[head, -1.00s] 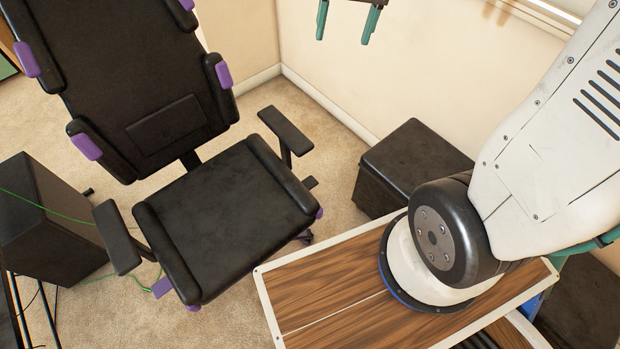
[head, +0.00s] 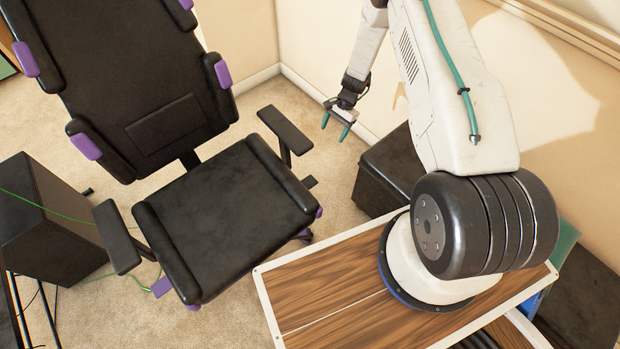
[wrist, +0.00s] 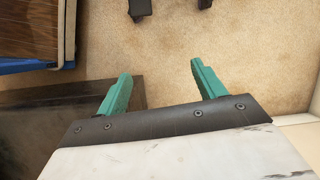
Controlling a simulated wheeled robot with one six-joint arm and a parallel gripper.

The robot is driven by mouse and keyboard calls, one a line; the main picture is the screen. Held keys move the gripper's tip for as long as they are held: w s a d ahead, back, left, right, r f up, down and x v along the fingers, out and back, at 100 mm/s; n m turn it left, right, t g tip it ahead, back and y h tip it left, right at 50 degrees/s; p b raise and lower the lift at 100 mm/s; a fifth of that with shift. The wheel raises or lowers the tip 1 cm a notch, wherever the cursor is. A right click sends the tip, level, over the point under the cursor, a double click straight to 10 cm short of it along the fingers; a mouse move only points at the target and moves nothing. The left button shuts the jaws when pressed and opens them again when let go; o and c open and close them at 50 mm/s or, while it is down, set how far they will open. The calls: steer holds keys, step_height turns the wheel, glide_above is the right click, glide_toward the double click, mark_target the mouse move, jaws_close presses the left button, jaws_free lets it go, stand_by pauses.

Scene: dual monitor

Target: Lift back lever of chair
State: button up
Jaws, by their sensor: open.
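The black office chair (head: 225,215) with purple trim stands at the left of the head view, with its backrest (head: 130,80) leaning back. My gripper (head: 335,126) is open and empty, with teal fingers pointing down, to the right of that armrest and apart from the chair. In the wrist view, my gripper (wrist: 160,72) has bare carpet between its fingers. Dark parts (wrist: 138,8) at the top edge are cut off.
A dark box (head: 385,165) stands by the wall, close to my gripper; it also shows in the wrist view (wrist: 60,125). A wood-topped surface (head: 315,280) lies in front. A black box (head: 50,220) stands left of the chair. Carpet is clear between chair and wall.

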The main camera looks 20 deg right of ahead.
steer(key=s+f+m, duration=0.2)
steer(key=s+f, duration=0.2)
steer(key=f, duration=0.6)
glide_above(308, 182)
steer(key=d, duration=0.2)
steer(key=shift+w+d+f, duration=0.15)
steer(key=shift+w+f, duration=0.05)
steer(key=shift+w, duration=0.1)
steer(key=x, duration=0.4)
steer(key=shift+f, duration=0.45)
